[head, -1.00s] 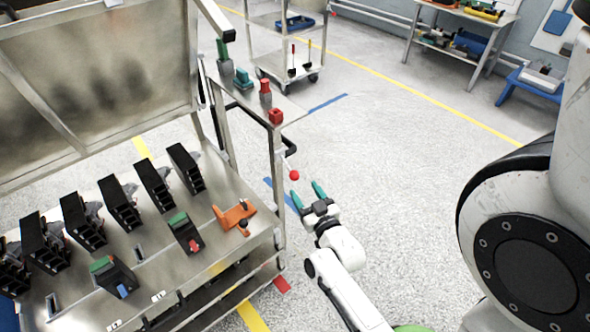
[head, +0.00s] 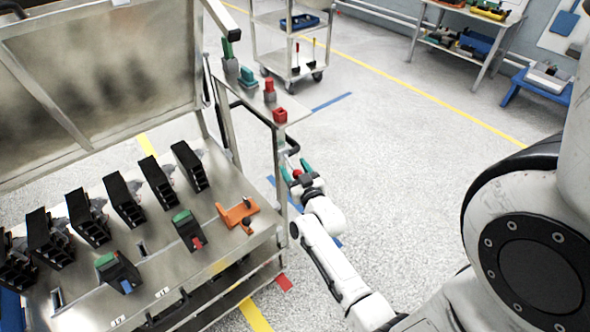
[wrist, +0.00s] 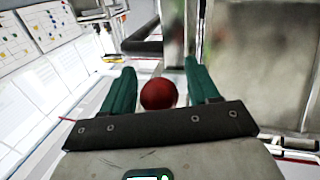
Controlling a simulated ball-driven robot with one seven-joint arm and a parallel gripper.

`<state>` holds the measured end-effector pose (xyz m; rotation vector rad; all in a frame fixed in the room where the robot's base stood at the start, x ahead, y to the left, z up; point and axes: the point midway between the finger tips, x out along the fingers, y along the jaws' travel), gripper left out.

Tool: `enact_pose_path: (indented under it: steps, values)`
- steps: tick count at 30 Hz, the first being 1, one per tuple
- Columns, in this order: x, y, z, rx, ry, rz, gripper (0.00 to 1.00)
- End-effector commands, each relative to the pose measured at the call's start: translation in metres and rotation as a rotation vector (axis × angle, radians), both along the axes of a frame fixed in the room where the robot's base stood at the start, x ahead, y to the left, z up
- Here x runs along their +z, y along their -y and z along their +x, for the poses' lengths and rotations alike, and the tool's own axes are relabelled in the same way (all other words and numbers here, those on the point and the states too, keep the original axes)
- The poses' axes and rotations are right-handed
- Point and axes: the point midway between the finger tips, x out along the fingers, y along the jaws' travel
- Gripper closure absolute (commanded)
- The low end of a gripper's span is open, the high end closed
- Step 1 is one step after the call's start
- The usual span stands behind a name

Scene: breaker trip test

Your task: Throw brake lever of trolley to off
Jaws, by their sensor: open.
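The trolley (head: 232,200) is a metal cart at the left of the head view, with a raised panel at its back. Its brake lever ends in a red ball knob (head: 297,173) at the trolley's right end; the knob shows large in the wrist view (wrist: 158,94). My gripper (head: 295,168) has green fingers and is open. Its fingers stand on either side of the red knob, with gaps visible in the wrist view. The lever's shaft is mostly hidden behind the knob and my gripper.
Black breaker blocks (head: 125,200) and an orange bracket (head: 238,213) sit on the trolley top. A narrow side shelf (head: 262,105) holds red and green pieces just beyond my gripper. A second cart (head: 290,65) stands behind.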

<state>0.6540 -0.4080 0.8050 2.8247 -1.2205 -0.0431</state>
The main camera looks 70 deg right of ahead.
Motion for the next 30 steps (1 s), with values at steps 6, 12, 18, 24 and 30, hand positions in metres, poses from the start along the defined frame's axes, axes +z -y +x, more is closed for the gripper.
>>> enact_pose_path:
  steps: [6,12,18,24,30]
  values:
    - [0.0001,-0.0002,-0.0001,0.000,0.000,0.000,0.59]
    - [0.0001,-0.0002,-0.0001,0.000,0.000,0.000,0.78]
    - [0.0001,-0.0003,-0.0001,0.000,0.000,0.000,0.97]
    - [0.0000,-0.0004,-0.0001,0.000,0.000,0.000,1.00]
    - [0.0001,0.0003,-0.0001,0.000,-0.002,0.001,1.00]
